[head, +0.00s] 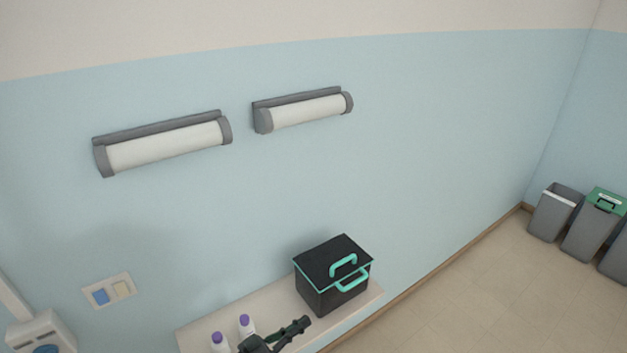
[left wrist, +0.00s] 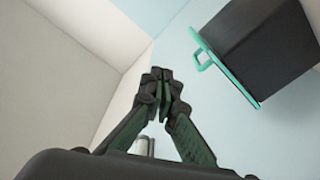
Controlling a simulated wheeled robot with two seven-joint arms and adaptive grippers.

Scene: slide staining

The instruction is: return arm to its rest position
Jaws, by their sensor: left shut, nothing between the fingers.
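My left gripper (head: 297,328) shows at the bottom of the head view, in front of the counter and below the black box. It is shut and empty. In the left wrist view its two dark fingers (left wrist: 161,82) meet at the tips with nothing between them. The rest of my left arm is mostly outside the head view. My right gripper is in neither view.
A black box with teal handles (head: 327,284) stands on the pale counter (head: 281,299). Two white bottles with purple caps (head: 246,325) (head: 219,342) stand left of my gripper. Grey bins (head: 552,214) stand far right. The floor between is clear.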

